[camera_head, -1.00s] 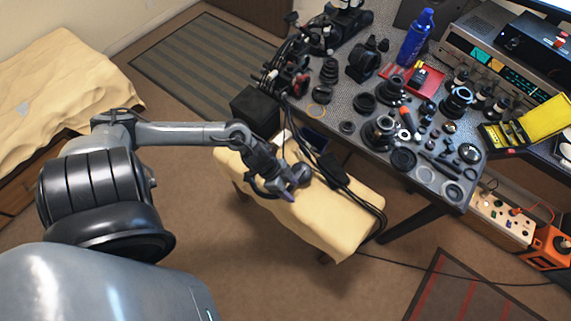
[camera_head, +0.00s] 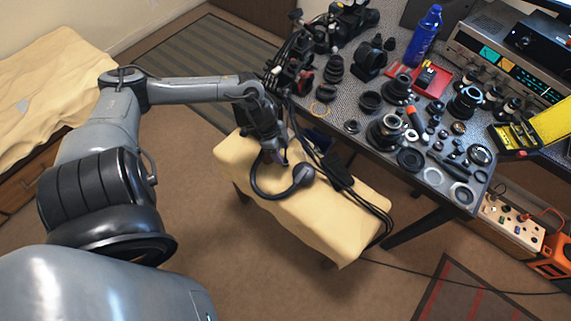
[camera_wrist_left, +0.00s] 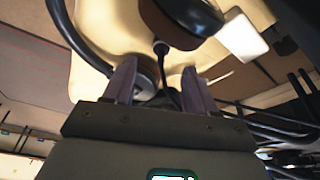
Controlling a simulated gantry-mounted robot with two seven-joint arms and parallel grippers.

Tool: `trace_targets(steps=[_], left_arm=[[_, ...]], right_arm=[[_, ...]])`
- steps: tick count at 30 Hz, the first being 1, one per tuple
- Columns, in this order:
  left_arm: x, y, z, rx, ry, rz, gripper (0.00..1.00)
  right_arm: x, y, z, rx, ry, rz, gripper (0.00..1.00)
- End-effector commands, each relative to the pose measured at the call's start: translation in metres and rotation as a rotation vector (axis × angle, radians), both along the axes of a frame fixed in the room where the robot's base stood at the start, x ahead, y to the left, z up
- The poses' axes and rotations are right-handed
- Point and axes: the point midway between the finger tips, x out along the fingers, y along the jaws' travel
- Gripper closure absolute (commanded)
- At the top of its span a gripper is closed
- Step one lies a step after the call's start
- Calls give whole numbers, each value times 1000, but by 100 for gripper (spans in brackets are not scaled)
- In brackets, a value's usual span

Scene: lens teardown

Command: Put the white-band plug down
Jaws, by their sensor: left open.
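My left gripper (camera_head: 281,161) is over the cream-covered bench (camera_head: 335,246), close to a pair of dark headphones (camera_head: 303,174). In the left wrist view the gripper (camera_wrist_left: 158,78) is open, its two fingers spread apart. A small dark plug with a pale ring (camera_wrist_left: 160,47) shows just beyond and between the fingertips, with a dark cord at it. It seems free of the fingers; whether it rests on the cloth I cannot tell. A headphone cup (camera_wrist_left: 180,22) lies just past it. The plug is too small to make out in the head view. My right gripper is not in view.
Black cables (camera_head: 340,172) drape over the bench's right part. The desk (camera_head: 335,121) beyond is crowded with lens parts, a blue bottle (camera_head: 424,36) and a red tray (camera_head: 432,80). The bench's front left is bare cloth.

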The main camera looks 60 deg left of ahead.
Motion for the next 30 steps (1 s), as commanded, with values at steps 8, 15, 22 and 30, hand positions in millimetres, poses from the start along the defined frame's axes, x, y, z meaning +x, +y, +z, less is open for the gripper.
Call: trace_targets(steps=[8,15,22,30], left_arm=[[3,-2,-21,-1,-1,1,44],[9,-7,-49,0,-1,0,44],[9,-8,-51,2,0,-1,44],[9,-8,-51,1,1,-1,74]], right_arm=[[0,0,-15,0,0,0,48],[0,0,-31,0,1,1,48],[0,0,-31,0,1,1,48],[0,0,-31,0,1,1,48]])
